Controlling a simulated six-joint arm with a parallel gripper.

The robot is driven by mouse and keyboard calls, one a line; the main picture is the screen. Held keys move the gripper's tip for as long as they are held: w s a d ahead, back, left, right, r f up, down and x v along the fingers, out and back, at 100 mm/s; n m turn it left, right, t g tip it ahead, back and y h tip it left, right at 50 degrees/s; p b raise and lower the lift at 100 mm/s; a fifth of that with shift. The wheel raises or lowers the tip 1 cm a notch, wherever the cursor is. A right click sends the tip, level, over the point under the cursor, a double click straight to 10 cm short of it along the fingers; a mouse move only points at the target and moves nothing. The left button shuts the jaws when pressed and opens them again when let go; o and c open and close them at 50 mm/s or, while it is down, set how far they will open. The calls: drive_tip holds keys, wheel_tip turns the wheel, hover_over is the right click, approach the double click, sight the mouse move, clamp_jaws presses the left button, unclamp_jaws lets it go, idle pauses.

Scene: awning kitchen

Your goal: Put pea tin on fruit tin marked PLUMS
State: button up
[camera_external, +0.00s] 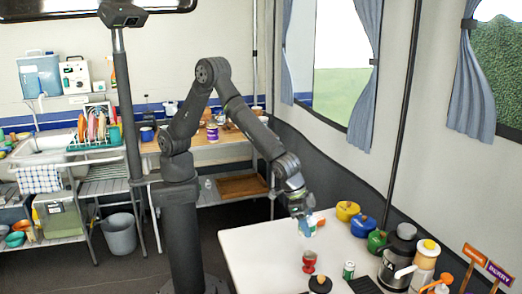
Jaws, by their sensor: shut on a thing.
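A purple-and-white tin (212,132) stands on the wooden counter behind. I cannot read PLUMS on anything.
Yellow (347,211), blue (363,226) and green (377,241) lidded pots line the table's back edge. A steel flask (396,262) and jars crowd the right. A black-topped thing (320,284) is at the front. The white table's (258,250) left part is clear.

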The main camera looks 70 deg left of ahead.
drive_tip(key=shift+s+r, duration=0.25)
drive_tip(key=shift+s, duration=0.2)
